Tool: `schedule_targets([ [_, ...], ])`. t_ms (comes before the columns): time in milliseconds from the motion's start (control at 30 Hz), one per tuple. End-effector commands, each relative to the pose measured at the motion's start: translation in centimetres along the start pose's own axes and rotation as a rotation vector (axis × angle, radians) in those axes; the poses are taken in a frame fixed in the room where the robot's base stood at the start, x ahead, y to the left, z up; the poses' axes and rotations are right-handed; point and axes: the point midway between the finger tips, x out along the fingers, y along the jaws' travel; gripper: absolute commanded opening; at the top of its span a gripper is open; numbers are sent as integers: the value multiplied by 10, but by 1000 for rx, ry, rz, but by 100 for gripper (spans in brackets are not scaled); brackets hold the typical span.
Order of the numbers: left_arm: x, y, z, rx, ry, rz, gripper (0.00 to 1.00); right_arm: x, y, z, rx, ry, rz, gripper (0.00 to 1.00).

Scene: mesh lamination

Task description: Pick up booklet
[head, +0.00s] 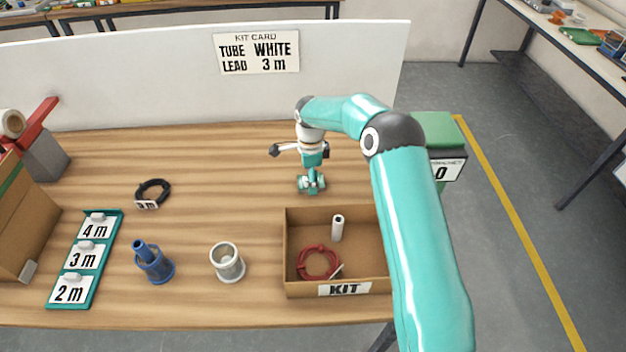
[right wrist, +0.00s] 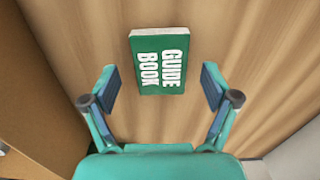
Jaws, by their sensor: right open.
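The green booklet (right wrist: 144,75), with "GUIDE BOOK" in white letters and pale page edges, lies on the wooden table in the right wrist view. My right gripper (right wrist: 159,84) is open and empty, with one finger to each side of the booklet and clear of it. In the head view my right gripper (head: 312,184) points down over the table behind the kit box, and I cannot make out the booklet there. My left gripper is not in view.
The cardboard kit box (head: 300,281) holds a red coil (head: 318,262) and a white tube (head: 338,229). A white panel (head: 150,75) closes the back.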

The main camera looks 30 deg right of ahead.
Motion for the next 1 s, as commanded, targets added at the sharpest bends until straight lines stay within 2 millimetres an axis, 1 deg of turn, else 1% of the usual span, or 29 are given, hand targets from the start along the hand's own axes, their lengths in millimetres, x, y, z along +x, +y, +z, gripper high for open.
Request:
schedule_targets([
  [100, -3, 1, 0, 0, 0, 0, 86, 8, 0, 0, -1, 1, 1, 86],
  [300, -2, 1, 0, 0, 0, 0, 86, 10, 0, 0, 0, 0, -1, 86],
  [333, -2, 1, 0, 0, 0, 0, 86, 10, 0, 0, 0, 0, -1, 85],
  [667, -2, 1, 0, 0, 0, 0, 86, 9, 0, -1, 1, 0, 0, 30],
  [700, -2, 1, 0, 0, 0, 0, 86, 9, 0, -1, 1, 0, 0, 23],
  [733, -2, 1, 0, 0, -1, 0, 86, 9, 0, -1, 1, 0, 0, 22],
  [1000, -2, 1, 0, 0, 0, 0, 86, 8, 0, -2, 2, 0, -1, 22],
])
